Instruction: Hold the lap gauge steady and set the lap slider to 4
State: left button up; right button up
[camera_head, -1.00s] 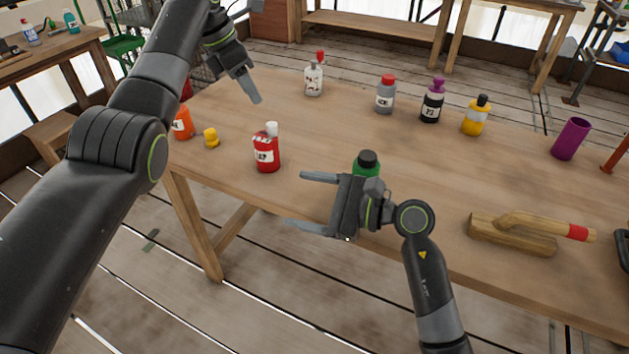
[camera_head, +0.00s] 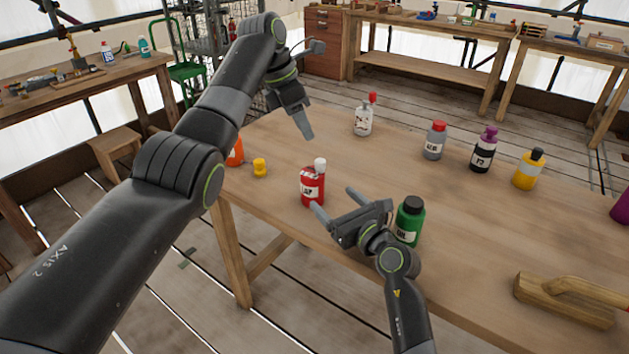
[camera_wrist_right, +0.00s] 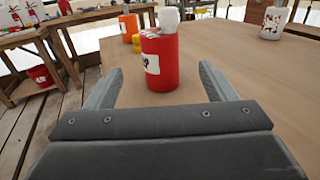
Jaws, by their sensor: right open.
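No lap gauge or slider can be clearly made out. A red bottle (camera_head: 313,190) with a white cap and a partly readable white label stands upright near the table's front left edge. It also shows upright in the right wrist view (camera_wrist_right: 160,72), ahead between the fingers. My right gripper (camera_head: 333,199) is open and empty, its fingers pointing at the red bottle, a short gap away. My left gripper (camera_head: 304,118) hangs above the table behind the red bottle, touching nothing visible; its finger gap is hidden.
A green bottle (camera_head: 409,222) stands close beside my right gripper. An orange container (camera_head: 236,152) and a yellow piece (camera_head: 260,168) are at the left. White (camera_head: 363,120), grey (camera_head: 434,142), black (camera_head: 484,153) and yellow (camera_head: 528,172) bottles stand behind. A wooden float (camera_head: 562,300) lies front right.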

aim_at(312, 178)
jog(key=x, duration=1)
jog(key=shift+w+a, duration=0.1)
jog(key=shift+w, duration=0.1)
